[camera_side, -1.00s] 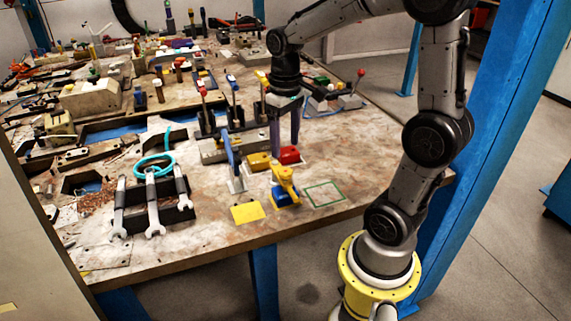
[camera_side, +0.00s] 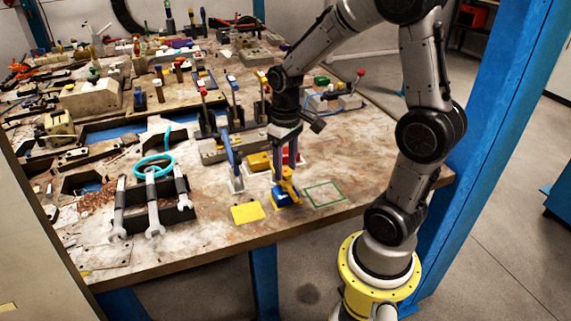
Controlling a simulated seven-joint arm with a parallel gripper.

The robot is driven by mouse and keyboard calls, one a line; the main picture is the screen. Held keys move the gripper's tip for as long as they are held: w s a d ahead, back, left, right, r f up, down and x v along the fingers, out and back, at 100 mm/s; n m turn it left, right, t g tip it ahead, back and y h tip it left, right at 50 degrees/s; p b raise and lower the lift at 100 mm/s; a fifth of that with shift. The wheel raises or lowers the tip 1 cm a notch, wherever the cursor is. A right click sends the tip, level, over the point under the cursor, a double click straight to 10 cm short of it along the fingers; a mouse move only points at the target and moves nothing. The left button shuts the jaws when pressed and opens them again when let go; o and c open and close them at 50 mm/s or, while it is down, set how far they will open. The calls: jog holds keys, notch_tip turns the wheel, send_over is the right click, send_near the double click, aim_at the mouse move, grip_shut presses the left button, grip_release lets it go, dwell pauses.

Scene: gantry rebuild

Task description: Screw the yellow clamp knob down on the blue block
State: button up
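The blue block (camera_side: 284,200) stands near the front edge of the table, between a yellow square and a green outlined square. The yellow clamp knob (camera_side: 287,187) sits on top of it. My gripper (camera_side: 286,168) points down right at the knob, with its fingers at the knob's upper part. The fingers look close together, but the picture is too small to show whether they touch or grip the knob. The knob's top is partly hidden by the fingers.
A yellow block (camera_side: 259,161) lies just behind, with a red block partly hidden by my gripper. A blue upright lever (camera_side: 230,160) stands to the left. The yellow square (camera_side: 247,213) and green outlined square (camera_side: 325,194) are bare. Wrenches (camera_side: 154,205) lie further left.

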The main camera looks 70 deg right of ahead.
grip_shut()
jog(key=shift+m, duration=0.3)
